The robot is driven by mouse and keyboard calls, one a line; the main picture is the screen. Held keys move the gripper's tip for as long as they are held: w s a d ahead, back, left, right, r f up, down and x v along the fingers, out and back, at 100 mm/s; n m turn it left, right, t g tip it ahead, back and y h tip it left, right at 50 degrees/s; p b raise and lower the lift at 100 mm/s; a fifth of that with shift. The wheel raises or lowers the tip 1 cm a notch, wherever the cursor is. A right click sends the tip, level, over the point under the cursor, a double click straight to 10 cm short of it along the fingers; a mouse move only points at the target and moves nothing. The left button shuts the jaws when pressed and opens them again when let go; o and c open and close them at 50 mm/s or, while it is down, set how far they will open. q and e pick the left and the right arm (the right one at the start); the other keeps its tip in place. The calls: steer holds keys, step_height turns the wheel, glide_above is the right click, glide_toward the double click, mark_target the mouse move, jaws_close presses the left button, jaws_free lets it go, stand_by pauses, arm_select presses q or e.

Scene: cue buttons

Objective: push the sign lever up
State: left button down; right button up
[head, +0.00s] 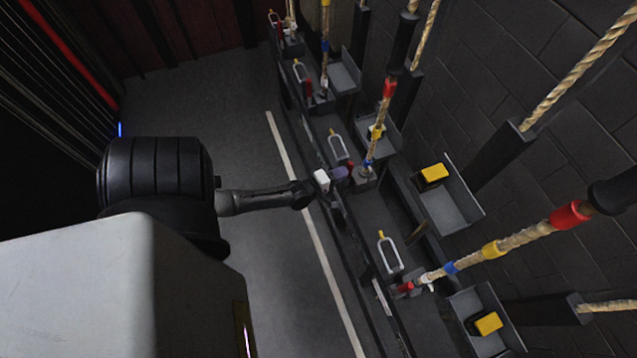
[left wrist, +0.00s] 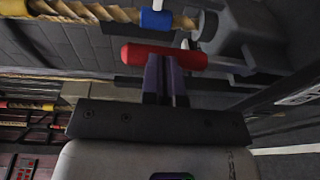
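The lever in front of my left gripper (head: 339,173) has a red handle, which shows in the left wrist view (left wrist: 135,54). In the head view only a small part of the red handle (head: 350,169) shows past the fingers. In the left wrist view the purple fingers (left wrist: 165,72) are close together and shut, with their tips overlapping the handle's lower side. They point at the handle and are not closed around it; whether they touch it is unclear. No readable sign label shows. My right gripper is not in view.
More levers stand along the rail, including one with a red handle (head: 405,287) nearer me. Thick ropes (head: 527,235) with coloured bands rise beside them. Grey trays, some with yellow blocks (head: 433,174), line the brick wall. The floor (head: 240,95) left of the rail is clear.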

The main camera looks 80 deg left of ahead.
arm_select(q)
steer(key=v, duration=1.4)
steer(key=shift+f, duration=0.35)
